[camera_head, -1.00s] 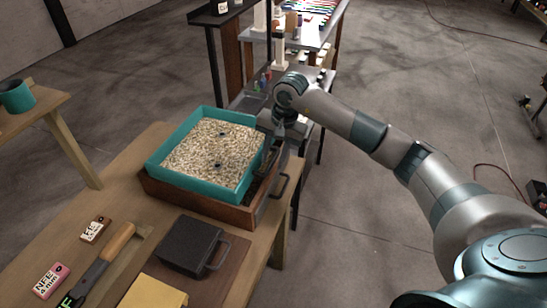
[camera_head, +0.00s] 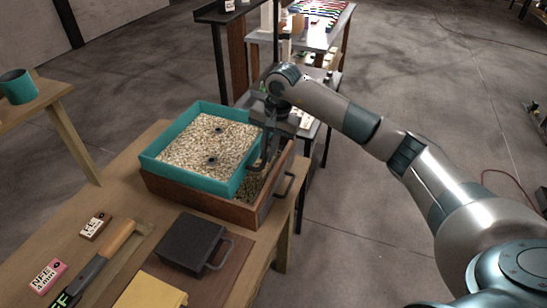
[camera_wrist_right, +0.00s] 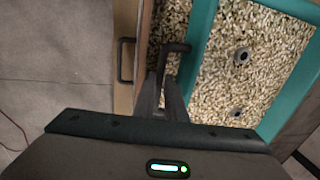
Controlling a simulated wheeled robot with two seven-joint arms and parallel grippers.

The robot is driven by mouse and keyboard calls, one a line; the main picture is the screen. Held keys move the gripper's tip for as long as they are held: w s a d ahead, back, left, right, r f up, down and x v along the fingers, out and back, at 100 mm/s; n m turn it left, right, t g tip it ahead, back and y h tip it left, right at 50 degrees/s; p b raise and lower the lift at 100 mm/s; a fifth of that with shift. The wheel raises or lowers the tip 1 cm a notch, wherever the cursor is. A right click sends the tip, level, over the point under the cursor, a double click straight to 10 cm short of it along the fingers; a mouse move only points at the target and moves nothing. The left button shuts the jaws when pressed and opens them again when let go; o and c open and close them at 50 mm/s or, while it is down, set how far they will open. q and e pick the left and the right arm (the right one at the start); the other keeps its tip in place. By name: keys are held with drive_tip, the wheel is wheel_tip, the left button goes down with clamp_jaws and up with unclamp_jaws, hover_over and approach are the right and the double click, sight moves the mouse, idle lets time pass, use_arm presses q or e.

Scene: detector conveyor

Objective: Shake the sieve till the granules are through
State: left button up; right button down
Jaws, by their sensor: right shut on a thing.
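The sieve (camera_head: 205,180) has a teal rectangular frame and is full of pale granules (camera_head: 200,145) with two dark lumps on top. It sits over a brown wooden box (camera_head: 205,200), toward the box's left side. Granules also lie in the box in the strip beside the sieve, as the right wrist view (camera_wrist_right: 182,22) shows. My right gripper (camera_head: 264,155) is at the sieve's right side, shut on its dark handle (camera_wrist_right: 176,48). The arm partly hides that corner of the box. My left gripper is not in view.
A teal mug (camera_head: 18,87) stands on a side table. Shelves stand behind.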

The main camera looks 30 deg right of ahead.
drive_tip(key=shift+w+a, duration=0.1)
drive_tip(key=c, duration=1.8)
unclamp_jaws()
drive_tip(key=shift+w+a, duration=0.1)
drive_tip(key=shift+w, duration=0.05)
drive_tip(key=shift+r, duration=0.45)
drive_tip(key=r+p, duration=0.2)
drive_tip(key=r, duration=0.3)
drive_tip(key=s+d+r+p, duration=0.1)
drive_tip(key=r, duration=0.4)
drive_tip(key=s+d+r+p, duration=0.1)
drive_tip(key=r+p, duration=0.1)
drive_tip(key=r, duration=0.4)
drive_tip(key=shift+s+r+p, duration=0.1)
drive_tip(key=shift+s+p, duration=0.1)
drive_tip(key=shift+p, duration=0.15)
